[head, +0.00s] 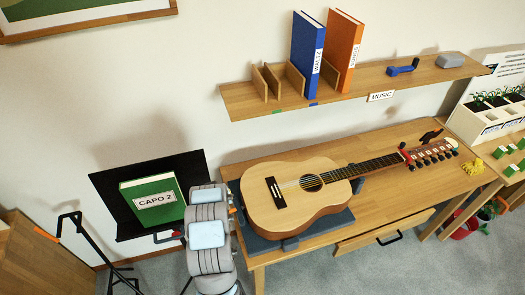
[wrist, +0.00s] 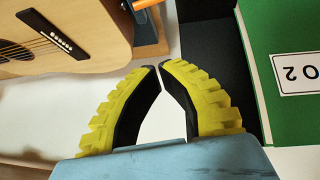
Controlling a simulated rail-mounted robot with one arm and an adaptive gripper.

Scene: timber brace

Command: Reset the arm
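My gripper (wrist: 158,68) shows in the wrist view, its two yellow and black fingers meeting at or very near the tips. Nothing is held between them; pale wall shows in the gap behind the tips. My arm (head: 208,235) rises at the lower middle of the head view, between the music stand and the guitar. The gripper itself cannot be made out clearly there. In the wrist view the guitar (wrist: 95,25) is at upper left and the green book (wrist: 275,60) at right, both apart from the fingers.
The green book labelled CAPO 2 (head: 152,200) stands on a black music stand (head: 110,190). The guitar (head: 290,215) lies on the wooden bench (head: 400,205). Above it, a shelf (head: 240,100) holds a blue book (head: 307,55) and an orange book (head: 343,50). White planters (head: 485,122) stand at right.

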